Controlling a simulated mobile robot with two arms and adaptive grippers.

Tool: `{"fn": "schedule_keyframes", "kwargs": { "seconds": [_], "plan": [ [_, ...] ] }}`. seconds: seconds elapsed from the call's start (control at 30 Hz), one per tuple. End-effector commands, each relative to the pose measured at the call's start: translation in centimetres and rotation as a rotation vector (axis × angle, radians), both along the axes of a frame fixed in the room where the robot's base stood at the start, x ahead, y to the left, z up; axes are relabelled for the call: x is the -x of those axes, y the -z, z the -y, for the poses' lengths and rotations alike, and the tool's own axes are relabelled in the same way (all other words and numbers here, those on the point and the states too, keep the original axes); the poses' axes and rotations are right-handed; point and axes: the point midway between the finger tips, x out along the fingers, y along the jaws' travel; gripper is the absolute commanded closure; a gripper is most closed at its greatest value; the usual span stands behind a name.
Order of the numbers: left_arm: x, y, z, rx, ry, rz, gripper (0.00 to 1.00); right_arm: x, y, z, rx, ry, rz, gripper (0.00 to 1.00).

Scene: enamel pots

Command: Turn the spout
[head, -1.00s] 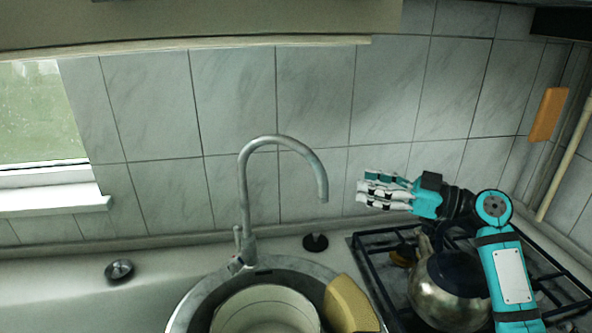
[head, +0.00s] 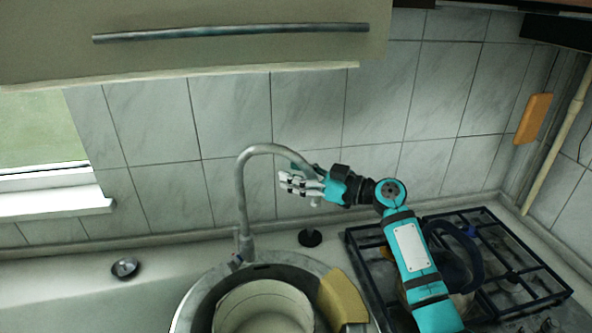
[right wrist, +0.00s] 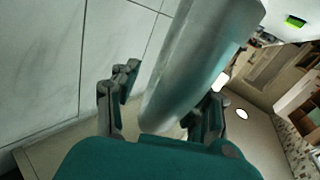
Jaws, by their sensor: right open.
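The metal faucet spout (head: 242,190) rises behind the sink and arches over to the right. Its downturned end is partly hidden by my right gripper (head: 292,184) in the head view. My right gripper is open at the spout's end, with its fingers pointing left. In the right wrist view the spout (right wrist: 196,70) runs large and blurred between the open fingers of my right gripper (right wrist: 165,108). I cannot tell whether a finger touches it. My left gripper is not in view.
The round sink (head: 190,300) holds a pale pot (head: 235,306) and has a yellow sponge-like piece (head: 343,298) at its right. A gas stove (head: 500,265) with a kettle behind my arm stands at the right. A dark stopper (head: 310,238) and a drain plug (head: 125,267) lie on the counter.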

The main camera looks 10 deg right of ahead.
Motion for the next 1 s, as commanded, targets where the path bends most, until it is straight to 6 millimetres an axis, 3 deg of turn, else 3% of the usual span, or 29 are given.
{"fn": "schedule_keyframes", "kwargs": {
  "seconds": [0.2, 0.57, 1.0],
  "plan": [
    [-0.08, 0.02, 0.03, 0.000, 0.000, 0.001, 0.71, -0.02, 0.03, -0.01, 0.000, 0.000, 0.000, 0.55],
    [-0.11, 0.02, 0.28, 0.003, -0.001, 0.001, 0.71, 0.00, 0.02, 0.02, 0.000, 0.000, 0.000, 1.00],
    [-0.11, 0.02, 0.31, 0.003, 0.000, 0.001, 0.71, -0.01, -0.01, 0.07, -0.001, 0.001, 0.000, 1.00]
  ]
}}
